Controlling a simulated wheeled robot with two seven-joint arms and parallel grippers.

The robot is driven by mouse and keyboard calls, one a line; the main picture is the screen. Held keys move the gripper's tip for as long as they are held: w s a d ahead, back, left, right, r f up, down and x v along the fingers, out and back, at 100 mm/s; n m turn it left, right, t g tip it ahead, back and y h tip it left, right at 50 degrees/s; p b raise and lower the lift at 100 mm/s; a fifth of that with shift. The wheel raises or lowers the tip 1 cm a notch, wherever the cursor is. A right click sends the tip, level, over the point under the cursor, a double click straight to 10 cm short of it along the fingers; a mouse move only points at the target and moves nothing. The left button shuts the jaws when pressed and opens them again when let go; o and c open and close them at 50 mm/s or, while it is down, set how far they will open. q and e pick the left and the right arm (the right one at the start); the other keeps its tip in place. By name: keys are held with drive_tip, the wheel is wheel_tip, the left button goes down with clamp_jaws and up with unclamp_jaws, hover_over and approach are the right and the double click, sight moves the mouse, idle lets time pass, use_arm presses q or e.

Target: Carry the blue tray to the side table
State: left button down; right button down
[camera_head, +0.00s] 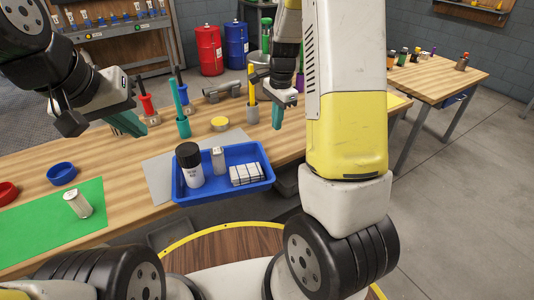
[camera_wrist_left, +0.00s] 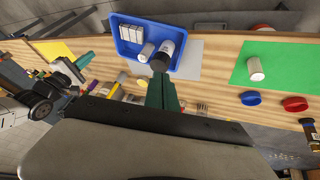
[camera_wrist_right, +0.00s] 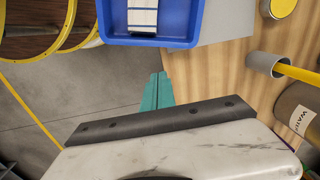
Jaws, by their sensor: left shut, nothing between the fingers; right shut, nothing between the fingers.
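The blue tray (camera_head: 228,193) sits on the wooden bench, its near side at the bench's front edge. It holds a white can with a black cap (camera_head: 194,178), a small pale cylinder (camera_head: 218,161) and several white boxes (camera_head: 246,175). The tray also shows in the left wrist view (camera_wrist_left: 186,66) and right wrist view (camera_wrist_right: 150,41). My left gripper (camera_head: 133,124) is shut and empty, above the bench left of the tray. My right gripper (camera_head: 278,116) is shut and empty, beyond the tray's right end. Another wooden table (camera_head: 436,81) stands at the right.
A green mat (camera_head: 50,226) with a pale cylinder (camera_head: 77,205) and a blue ring (camera_head: 61,174) lie left of the tray. Tool holders (camera_head: 183,127) and a yellow disc (camera_head: 219,124) stand behind it. Bare floor (camera_head: 455,190) separates the tables. Several bottles stand on the right table.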

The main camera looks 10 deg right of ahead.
sight(261, 155)
drive_tip(key=shift+m, duration=0.6)
drive_tip(key=shift+w+a+f, duration=0.1)
drive_tip(key=shift+a+f, duration=0.4)
drive_tip(key=shift+f, duration=1.7)
drive_tip(key=shift+a+f, duration=0.55)
drive_tip(key=shift+f, duration=1.65)
drive_tip(key=shift+w+a+f, duration=0.1)
drive_tip(key=shift+a+f, duration=0.4)
drive_tip(key=shift+f, duration=1.7)
drive_tip(key=shift+s+a, duration=0.2)
drive_tip(key=shift+a, duration=0.5)
drive_tip(key=shift+s+a, duration=0.15)
drive_tip(key=shift+a, duration=0.55)
drive_tip(key=shift+d, duration=0.15)
